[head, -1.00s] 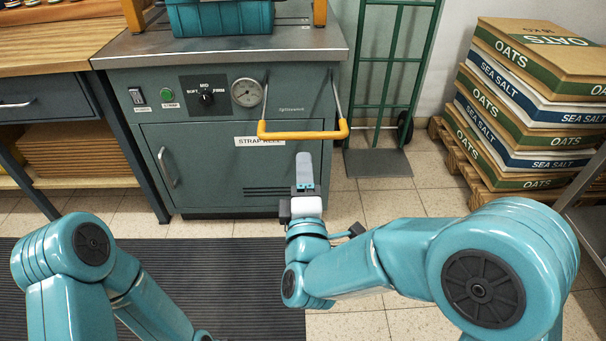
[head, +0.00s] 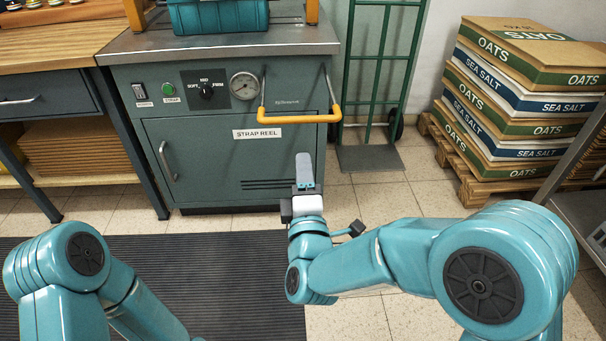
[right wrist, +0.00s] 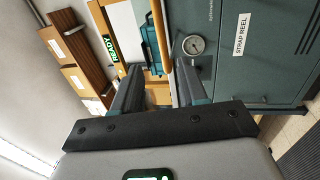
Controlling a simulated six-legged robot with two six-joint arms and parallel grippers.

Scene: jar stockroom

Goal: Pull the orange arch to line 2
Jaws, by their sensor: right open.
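The lower parts of two orange posts, which look like the orange arch's legs (head: 312,12), stand on the steel top of the strap machine, on either side of a teal crate (head: 220,16). The arch's upper part is cut off in the head view. In the right wrist view an orange bar (right wrist: 159,30) passes beside the crate, beyond the fingers. My right gripper (head: 304,172) is in front of the cabinet, below the machine top and apart from the arch. Its fingers are open and empty in the right wrist view (right wrist: 157,90). My left gripper is out of view. I cannot make out line 2.
A yellow bar handle (head: 299,118) juts from the green strap reel cabinet (head: 225,165), above my right gripper. A wooden bench (head: 50,45) adjoins at left. A black mat (head: 235,275) lies in front.

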